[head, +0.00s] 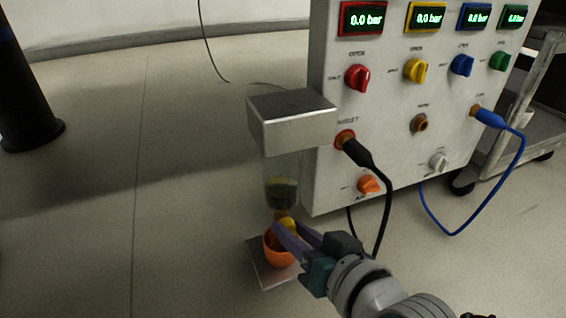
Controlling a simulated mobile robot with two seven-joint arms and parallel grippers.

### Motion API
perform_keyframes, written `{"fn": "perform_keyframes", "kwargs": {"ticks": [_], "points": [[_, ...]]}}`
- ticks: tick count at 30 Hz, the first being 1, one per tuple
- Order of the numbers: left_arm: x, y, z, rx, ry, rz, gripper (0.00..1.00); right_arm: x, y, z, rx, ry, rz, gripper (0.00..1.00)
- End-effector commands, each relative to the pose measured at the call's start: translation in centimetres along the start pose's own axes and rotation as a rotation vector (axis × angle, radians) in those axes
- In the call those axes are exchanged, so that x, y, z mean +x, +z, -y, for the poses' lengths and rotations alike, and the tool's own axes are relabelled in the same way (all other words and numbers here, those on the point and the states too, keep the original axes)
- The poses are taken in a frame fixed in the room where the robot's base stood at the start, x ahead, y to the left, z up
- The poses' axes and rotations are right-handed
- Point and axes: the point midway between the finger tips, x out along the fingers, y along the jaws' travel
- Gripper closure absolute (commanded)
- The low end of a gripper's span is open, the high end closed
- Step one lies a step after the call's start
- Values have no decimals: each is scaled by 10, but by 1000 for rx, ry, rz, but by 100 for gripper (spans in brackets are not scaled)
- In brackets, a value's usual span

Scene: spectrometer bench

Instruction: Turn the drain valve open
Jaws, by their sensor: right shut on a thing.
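The drain valve (288,222), with a yellow part, sits under a clear cylinder (281,170) that holds dark greenish liquid at its bottom. My right gripper (286,227) reaches in from the lower right, its purple fingers shut on the drain valve. The fingers hide part of the valve, so I cannot tell how far it is turned. An orange cup (277,258) stands right below the valve, partly behind the fingers. My left gripper is not in view.
A metal block (290,118) juts from the white panel (385,130) above the cylinder. The panel bears coloured knobs and displays reading 0.0 bar. A black cable (386,190) hangs close to my right gripper; a blue cable (521,165) hangs further right. The cup's metal plate (270,280) is below.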

Motion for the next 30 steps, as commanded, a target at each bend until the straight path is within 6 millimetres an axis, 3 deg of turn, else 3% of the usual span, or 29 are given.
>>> {"fn": "perform_keyframes", "kwargs": {"ticks": [16, 17, 18, 24, 30], "points": [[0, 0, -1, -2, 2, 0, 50, 0, 2, -1, 32, -10, 4, 100], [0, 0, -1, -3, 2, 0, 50, 0, 2, -1, 32, -10, 4, 64], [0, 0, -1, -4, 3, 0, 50, 0, 2, -1, 31, -10, 4, 60], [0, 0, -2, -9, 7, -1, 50, 0, 1, -1, 31, -11, 2, 37], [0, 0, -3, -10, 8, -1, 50, 0, 0, 0, 31, -11, 1, 37]]}}
